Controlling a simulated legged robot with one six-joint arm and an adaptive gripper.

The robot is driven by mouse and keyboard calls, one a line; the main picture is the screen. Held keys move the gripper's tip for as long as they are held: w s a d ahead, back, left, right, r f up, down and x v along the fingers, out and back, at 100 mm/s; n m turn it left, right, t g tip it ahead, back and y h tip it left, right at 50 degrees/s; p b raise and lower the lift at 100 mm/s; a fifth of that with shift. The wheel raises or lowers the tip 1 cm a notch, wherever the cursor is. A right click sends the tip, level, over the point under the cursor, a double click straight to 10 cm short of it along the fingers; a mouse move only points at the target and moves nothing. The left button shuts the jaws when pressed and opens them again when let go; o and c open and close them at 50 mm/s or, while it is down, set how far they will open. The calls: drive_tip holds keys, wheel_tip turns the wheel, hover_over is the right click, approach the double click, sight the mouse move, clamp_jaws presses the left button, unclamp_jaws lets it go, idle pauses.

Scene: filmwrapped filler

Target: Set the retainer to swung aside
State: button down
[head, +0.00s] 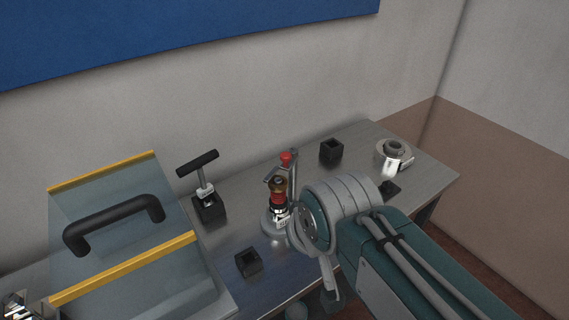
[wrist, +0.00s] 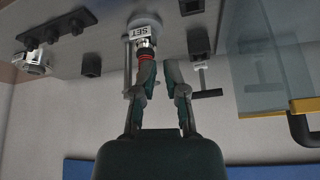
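The fixture (head: 277,222) stands on the bench in the head view, with a round grey base and a stacked red, black and amber-topped piece (head: 278,195). Beside the stack is an upright post with a red knob (head: 286,158). The retainer (head: 273,174) looks like the grey arm reaching from the post over the stack top. In the wrist view, which is upside down, the fixture shows a SET label (wrist: 141,31). My gripper (wrist: 161,65) is open there, with one finger overlapping the stack; contact cannot be told.
A clear guard with yellow edges and a black handle (head: 115,222) stands at left. A black T-handle (head: 197,163) rises from a block beside it. Black square holders (head: 331,150) and a grey round part (head: 394,155) sit on the bench (head: 365,132). A wall is close behind.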

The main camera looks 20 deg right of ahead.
drive_tip(key=m, duration=0.1)
drive_tip(key=m+g+y, duration=0.2)
drive_tip(key=m+y, duration=0.1)
drive_tip(key=m, duration=2.3)
approach(278, 178)
drive_tip(key=s+d+r, duration=0.2)
drive_tip(key=s+d, duration=0.1)
drive_tip(key=shift+s+d+r, duration=0.1)
drive_tip(key=shift+r, duration=0.15)
drive_tip(key=x, duration=0.3)
drive_tip(key=w+a+x, duration=0.1)
drive_tip(key=x, duration=0.3)
drive_tip(key=r+x, duration=0.1)
drive_tip(key=x, duration=0.3)
drive_tip(key=shift+w+a+f, duration=0.15)
drive_tip(key=shift+w+a, duration=0.5)
drive_tip(key=shift+w, duration=0.05)
